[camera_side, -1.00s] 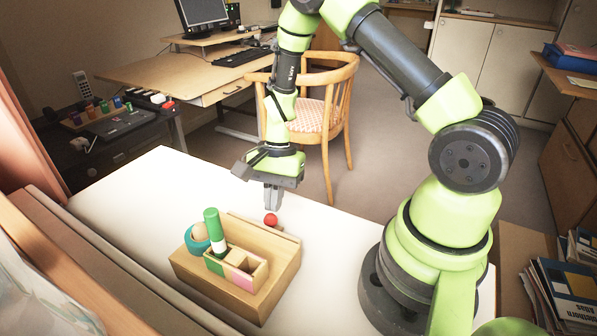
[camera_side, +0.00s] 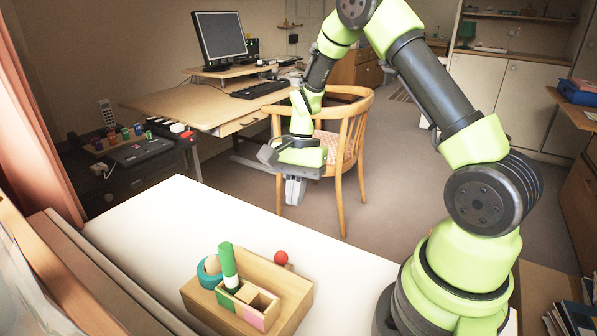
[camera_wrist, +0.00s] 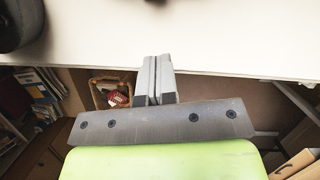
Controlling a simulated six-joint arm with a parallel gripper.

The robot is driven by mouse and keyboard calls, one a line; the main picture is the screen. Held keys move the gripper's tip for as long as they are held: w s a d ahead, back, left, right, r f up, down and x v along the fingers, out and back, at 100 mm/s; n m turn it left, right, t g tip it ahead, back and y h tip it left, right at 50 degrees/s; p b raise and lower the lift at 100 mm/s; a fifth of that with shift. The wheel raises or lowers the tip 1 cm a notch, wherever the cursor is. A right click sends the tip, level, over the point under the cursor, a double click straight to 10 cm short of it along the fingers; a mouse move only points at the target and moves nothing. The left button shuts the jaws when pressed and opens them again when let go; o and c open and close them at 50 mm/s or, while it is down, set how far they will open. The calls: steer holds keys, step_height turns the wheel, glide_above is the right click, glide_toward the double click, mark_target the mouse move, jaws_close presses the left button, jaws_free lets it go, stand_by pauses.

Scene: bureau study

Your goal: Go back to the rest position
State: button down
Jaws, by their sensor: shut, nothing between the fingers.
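My gripper (camera_side: 295,190) is shut and empty. In the side view it hangs past the far edge of the white table, in front of the wooden chair. In the wrist view its two grey fingers (camera_wrist: 157,80) lie together, with the white table top beyond them. A wooden box (camera_side: 247,290) stands on the table, well apart from my gripper. A red ball (camera_side: 281,258) is at the box's far edge.
The white table top (camera_side: 150,226) is clear around the box. The wooden chair (camera_side: 352,135) stands close behind my gripper. A desk (camera_side: 190,100) with a monitor (camera_side: 220,38) is at the back left. Shelves with books show at the right.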

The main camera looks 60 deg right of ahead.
steer(key=s+a+r+n+t+h, duration=0.1)
steer(key=s+a+r+n+t, duration=0.15)
steer(key=r, duration=0.55)
steer(key=s+a+r+n+t+h, duration=0.1)
steer(key=a+r+n, duration=0.15)
steer(key=r, duration=0.55)
steer(key=s+a+r+n+t, duration=0.2)
steer(key=s+n, duration=0.1)
steer(key=s, duration=0.2)
steer(key=s+a+r+n+t, duration=0.2)
steer(key=s+n, duration=0.1)
steer(key=s, duration=0.3)
steer(key=shift+a+r+n+y, duration=0.25)
steer(key=shift+a+n+y, duration=0.05)
steer(key=shift+a, duration=0.1)
steer(key=shift+t, duration=0.25)
